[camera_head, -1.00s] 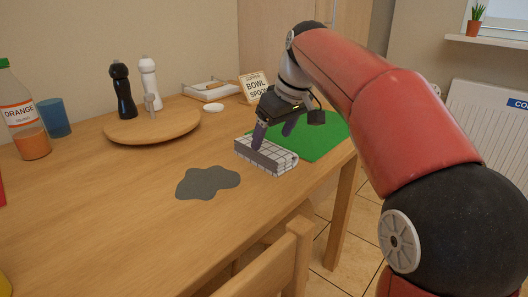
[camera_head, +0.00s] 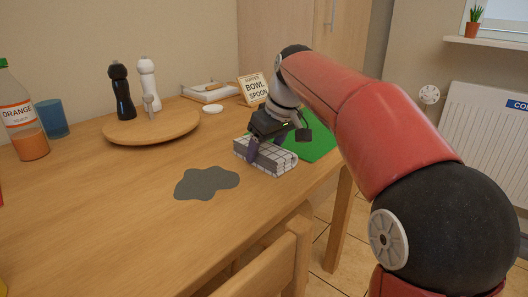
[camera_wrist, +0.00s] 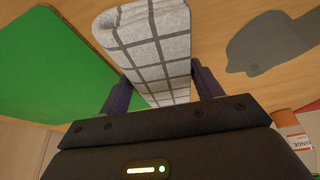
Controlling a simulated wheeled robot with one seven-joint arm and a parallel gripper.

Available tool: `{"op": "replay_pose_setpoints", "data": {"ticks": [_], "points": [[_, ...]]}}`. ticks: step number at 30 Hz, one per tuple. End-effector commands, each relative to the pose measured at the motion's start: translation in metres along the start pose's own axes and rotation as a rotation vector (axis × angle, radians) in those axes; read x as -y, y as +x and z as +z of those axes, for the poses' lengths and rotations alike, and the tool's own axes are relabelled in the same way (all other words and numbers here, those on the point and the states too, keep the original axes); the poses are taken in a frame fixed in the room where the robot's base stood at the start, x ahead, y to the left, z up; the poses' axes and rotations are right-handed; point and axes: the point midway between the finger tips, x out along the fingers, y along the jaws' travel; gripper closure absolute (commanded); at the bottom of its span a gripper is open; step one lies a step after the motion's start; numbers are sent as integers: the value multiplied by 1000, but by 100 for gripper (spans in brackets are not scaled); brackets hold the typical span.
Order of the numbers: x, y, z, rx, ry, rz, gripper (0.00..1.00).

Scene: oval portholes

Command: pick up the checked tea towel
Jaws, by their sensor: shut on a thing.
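The checked tea towel (camera_head: 279,162) is a folded, pale grey-white bundle with dark grid lines. It lies near the right edge of the table, beside a green mat. My gripper (camera_head: 258,150) is down at the towel, with its fingers on either side of it. In the wrist view the towel (camera_wrist: 155,45) runs between the two fingers of my gripper (camera_wrist: 160,85), which are shut on it. The towel seems to rest on the table still; I cannot see any gap under it.
The green mat (camera_head: 316,144) lies just behind the towel. A dark grey flat patch (camera_head: 206,183) is to its left. A round wooden board (camera_head: 165,130) carries a black mill (camera_head: 122,92) and a white mill (camera_head: 149,83). A chair (camera_head: 280,258) stands at the front edge.

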Motion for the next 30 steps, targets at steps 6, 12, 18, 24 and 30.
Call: {"op": "replay_pose_setpoints", "data": {"ticks": [6,12,18,24,30], "points": [[0,-13,-6,-2,0,1,58],[0,-51,-22,-3,-1,2,58],[0,-83,-35,-2,0,1,58],[0,-93,-39,0,0,-1,58],[0,-93,-38,0,0,0,58]]}}
